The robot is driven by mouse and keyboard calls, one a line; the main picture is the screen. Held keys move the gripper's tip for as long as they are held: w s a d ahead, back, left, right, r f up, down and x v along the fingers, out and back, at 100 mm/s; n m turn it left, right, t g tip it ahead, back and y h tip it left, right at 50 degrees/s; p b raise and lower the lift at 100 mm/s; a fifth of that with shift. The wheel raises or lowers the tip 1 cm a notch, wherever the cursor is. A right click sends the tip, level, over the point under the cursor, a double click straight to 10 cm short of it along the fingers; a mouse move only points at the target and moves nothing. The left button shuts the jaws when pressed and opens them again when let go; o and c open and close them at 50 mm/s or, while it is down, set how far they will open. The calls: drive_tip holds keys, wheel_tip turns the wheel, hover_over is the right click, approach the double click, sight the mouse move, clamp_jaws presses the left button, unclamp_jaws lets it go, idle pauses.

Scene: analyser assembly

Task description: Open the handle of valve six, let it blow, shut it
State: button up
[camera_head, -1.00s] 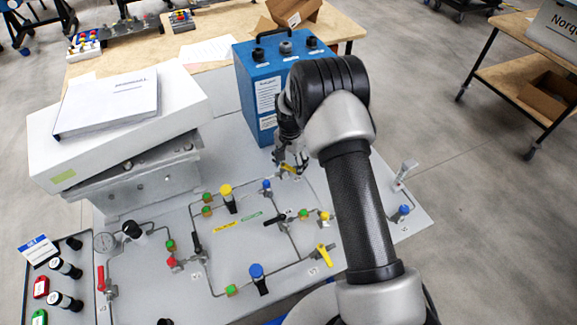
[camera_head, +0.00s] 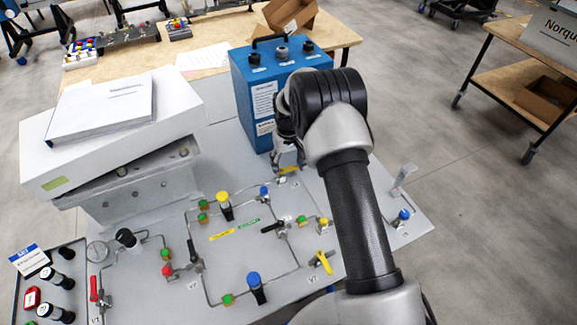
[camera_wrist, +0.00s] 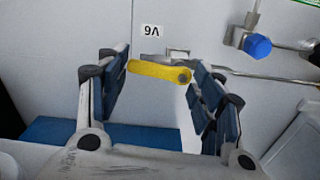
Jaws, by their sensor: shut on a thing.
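The valve six handle (camera_wrist: 158,71) is a yellow lever beside the label V6 (camera_wrist: 152,31), which reads upside down in the wrist view. It lies across the space between my fingers, roughly along the pipe. My gripper (camera_wrist: 163,76) is shut on it, with a blue-padded finger at each end of the lever. In the head view, my gripper (camera_head: 288,158) is down at the panel in front of the blue box, and only part of the yellow handle (camera_head: 289,170) shows. No blowing can be seen.
The blue box (camera_head: 262,100) stands close behind my gripper. A blue-capped fitting (camera_wrist: 257,46) is to the right in the wrist view. Other valves, including a yellow lever (camera_head: 323,261), sit on the grey panel (camera_head: 160,295). A white box (camera_head: 120,150) stands at left.

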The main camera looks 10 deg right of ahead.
sight(288, 168)
drive_tip(key=shift+w+n, duration=0.15)
drive_tip(key=shift+n, duration=0.45)
drive_tip(key=o, duration=1.1)
drive_tip(key=shift+c, duration=0.2)
drive_tip(key=shift+r, duration=0.1)
wheel_tip(288, 168, up, 12)
